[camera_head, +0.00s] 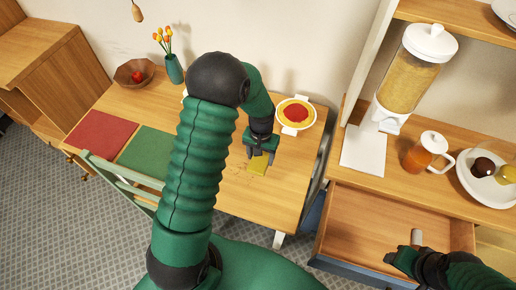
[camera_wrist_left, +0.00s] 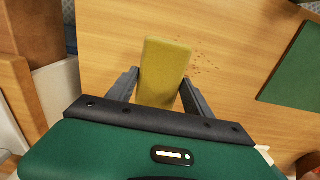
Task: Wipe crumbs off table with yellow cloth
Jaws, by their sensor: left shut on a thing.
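The yellow cloth (camera_wrist_left: 165,66) is a flat folded rectangle between the fingers of my left gripper (camera_wrist_left: 161,98), which is shut on it. In the head view the left gripper (camera_head: 259,155) holds the cloth (camera_head: 258,164) low at the wooden table (camera_head: 285,195); I cannot tell whether it touches the top. Small brown crumbs (camera_wrist_left: 204,57) lie on the table beside the cloth in the wrist view. My right gripper (camera_head: 402,260) is at the lower right by the open drawer; its finger opening cannot be made out.
A plate of red and yellow food (camera_head: 295,114) stands behind the cloth. Green (camera_head: 146,151) and red (camera_head: 101,136) placemats, a bowl (camera_head: 134,74) and a vase (camera_head: 174,68) are to the left. The open drawer (camera_head: 375,222) and a dispenser (camera_head: 411,70) are right.

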